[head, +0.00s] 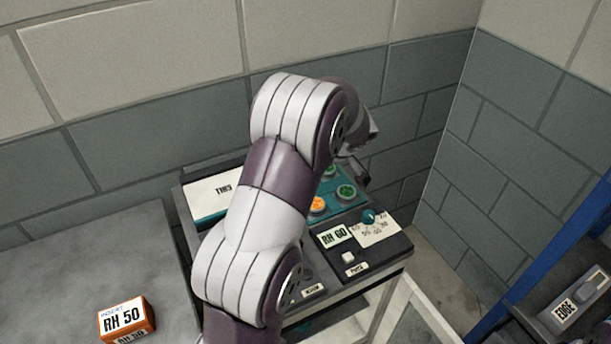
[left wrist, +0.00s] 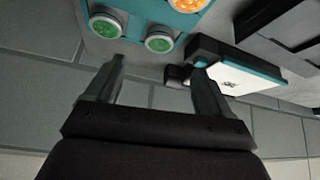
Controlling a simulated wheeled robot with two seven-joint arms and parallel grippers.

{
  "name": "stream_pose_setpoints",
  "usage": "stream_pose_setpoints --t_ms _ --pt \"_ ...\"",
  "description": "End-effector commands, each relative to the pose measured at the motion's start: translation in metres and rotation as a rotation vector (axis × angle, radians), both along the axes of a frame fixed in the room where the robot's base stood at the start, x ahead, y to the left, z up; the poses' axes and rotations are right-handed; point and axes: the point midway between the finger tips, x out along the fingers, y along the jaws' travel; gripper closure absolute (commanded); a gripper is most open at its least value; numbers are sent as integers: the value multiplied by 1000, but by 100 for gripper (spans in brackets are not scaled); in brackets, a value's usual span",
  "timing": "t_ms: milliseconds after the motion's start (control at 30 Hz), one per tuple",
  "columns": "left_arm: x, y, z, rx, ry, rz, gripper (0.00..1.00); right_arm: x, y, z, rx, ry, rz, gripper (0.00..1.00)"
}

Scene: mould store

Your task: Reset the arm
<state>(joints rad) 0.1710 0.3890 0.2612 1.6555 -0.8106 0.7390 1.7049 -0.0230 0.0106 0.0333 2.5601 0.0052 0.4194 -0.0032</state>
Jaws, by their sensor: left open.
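My left arm (head: 265,215), white and purple, reaches over a dark control console (head: 385,257) in the head view and hides much of it. Its gripper is mostly hidden there behind the arm links. In the left wrist view my left gripper (left wrist: 155,88) is open, with nothing seen between its fingers. Green buttons (left wrist: 159,40) and an orange button (left wrist: 188,4) on a teal panel lie beyond the fingers. A white plate with a teal edge (left wrist: 250,80) shows beside the right finger; whether they touch is unclear. My right gripper is not in view.
An orange RH 50 box (head: 127,320) sits on the grey surface (head: 80,270) at left. A blue post (head: 560,255) stands right. Block walls close the back.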

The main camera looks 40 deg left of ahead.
Motion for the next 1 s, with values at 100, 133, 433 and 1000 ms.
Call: stream_pose_setpoints --t_ms 100,133,433,1000 --pt "-3 -11 16 1 -1 -1 18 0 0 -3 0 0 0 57" --pt "-4 -13 19 0 -1 -1 18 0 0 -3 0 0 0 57" --pt "-5 -17 26 3 13 -19 18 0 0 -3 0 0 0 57" --pt "-197 -177 -16 -307 407 -1264 18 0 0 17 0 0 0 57"
